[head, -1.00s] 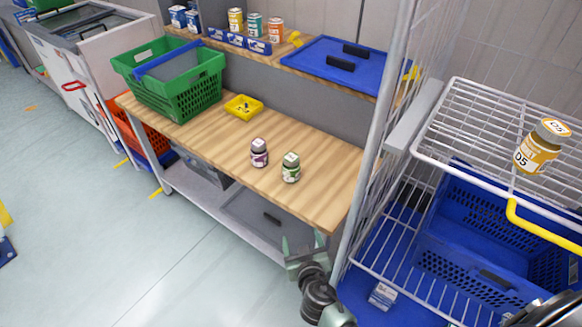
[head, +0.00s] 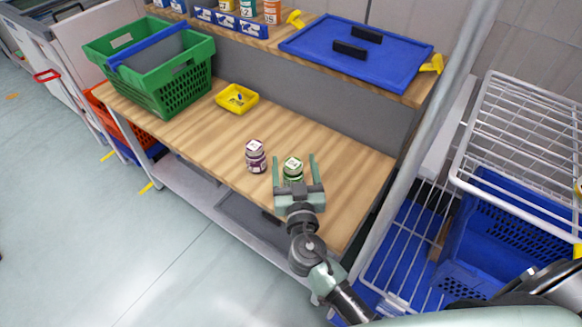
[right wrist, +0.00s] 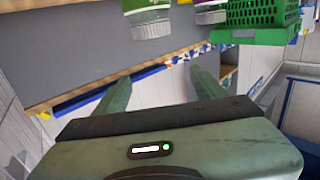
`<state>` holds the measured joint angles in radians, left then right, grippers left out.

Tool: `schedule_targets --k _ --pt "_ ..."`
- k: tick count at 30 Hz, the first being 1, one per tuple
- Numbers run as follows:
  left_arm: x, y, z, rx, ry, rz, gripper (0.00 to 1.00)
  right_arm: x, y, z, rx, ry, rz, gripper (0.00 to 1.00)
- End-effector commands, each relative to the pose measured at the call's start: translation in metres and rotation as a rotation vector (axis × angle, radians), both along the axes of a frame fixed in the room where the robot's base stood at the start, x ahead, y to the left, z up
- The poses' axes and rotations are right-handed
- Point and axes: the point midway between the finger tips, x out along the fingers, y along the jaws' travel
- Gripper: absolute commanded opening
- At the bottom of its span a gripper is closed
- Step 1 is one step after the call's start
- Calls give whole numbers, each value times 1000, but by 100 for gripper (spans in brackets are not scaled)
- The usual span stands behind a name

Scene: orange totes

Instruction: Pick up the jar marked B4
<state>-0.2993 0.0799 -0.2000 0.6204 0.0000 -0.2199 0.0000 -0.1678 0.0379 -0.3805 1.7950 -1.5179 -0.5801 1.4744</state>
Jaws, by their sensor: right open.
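Two small jars stand upright on the wooden bench. One has a purple label (head: 256,157), the other a green label (head: 292,168). Their lid markings are too small to read, so I cannot tell which is B4. My right gripper (head: 294,157) is open, its fingers appearing on either side of the green-labelled jar in the head view. In the right wrist view, the green-labelled jar (right wrist: 149,18) is beyond the open fingers (right wrist: 160,74), apart from them, with the purple-labelled jar (right wrist: 210,10) beside it. My left gripper is not in view.
A yellow tray (head: 237,99) and a green basket (head: 165,88) are farther left on the bench (head: 330,205). A blue lid (head: 360,68) lies on the shelf above. A wire rack (head: 515,150) with a blue tote stands at right.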

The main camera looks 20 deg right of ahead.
Motion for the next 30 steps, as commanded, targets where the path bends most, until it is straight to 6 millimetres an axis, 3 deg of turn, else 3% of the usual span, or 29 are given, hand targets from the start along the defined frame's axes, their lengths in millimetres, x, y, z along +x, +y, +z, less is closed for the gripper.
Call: schedule_targets --k 1,3,13,17,30 --pt "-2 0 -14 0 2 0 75 -1 0 -14 0 1 1 71" --pt "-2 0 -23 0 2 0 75 -1 0 -24 0 1 1 71" --pt "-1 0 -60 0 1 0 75 -1 0 -60 0 1 0 71" --pt "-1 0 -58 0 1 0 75 4 -1 -60 -1 0 0 71" --pt "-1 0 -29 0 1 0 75 57 -14 -54 -3 2 0 71"
